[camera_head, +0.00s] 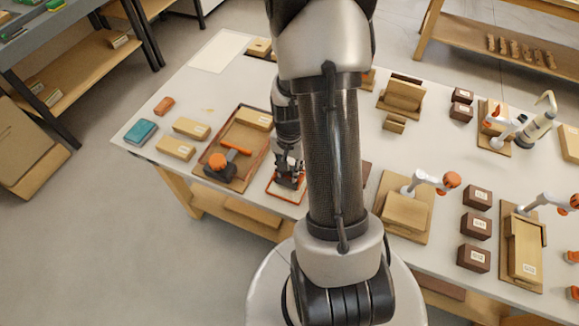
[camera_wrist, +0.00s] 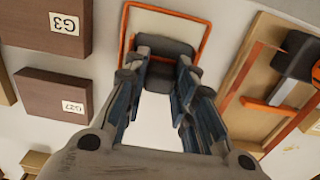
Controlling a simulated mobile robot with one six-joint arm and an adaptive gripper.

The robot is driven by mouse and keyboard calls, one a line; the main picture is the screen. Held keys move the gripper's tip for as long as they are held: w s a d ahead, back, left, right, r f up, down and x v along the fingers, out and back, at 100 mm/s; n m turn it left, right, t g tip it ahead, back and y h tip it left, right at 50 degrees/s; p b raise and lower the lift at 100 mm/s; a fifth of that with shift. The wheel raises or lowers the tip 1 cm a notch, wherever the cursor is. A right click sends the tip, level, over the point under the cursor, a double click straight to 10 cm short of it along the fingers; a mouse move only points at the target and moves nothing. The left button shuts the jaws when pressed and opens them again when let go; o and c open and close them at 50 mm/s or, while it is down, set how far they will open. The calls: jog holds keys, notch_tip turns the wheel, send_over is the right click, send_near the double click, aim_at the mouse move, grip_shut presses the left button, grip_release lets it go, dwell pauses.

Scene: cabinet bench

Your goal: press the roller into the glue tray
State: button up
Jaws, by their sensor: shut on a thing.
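My gripper (camera_head: 289,171) is low over the bench, above the glue tray (camera_head: 285,196), a shallow pale tray with an orange rim. In the wrist view my gripper (camera_wrist: 161,72) is shut on the roller (camera_wrist: 166,47), which has a dark grey body with orange parts beside the fingers. The roller lies over the pale inside of the glue tray (camera_wrist: 207,35), within its rim. I cannot tell whether it touches the tray floor. In the head view my fingers hide most of the roller.
A wooden tray (camera_head: 233,188) to the left holds a dark-and-orange tool (camera_head: 218,166), an orange handle and a tan box. Brown boxes labelled G3 (camera_wrist: 46,22) and G27 (camera_wrist: 52,93) lie on the tray's other side. Tan boxes (camera_head: 175,147) stand farther left.

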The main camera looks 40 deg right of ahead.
jog(key=shift+f+b, duration=0.5)
jog(key=shift+f, duration=0.2)
dwell(1.3)
jog(key=shift+r+p, duration=2.8)
jog(key=shift+r, duration=0.8)
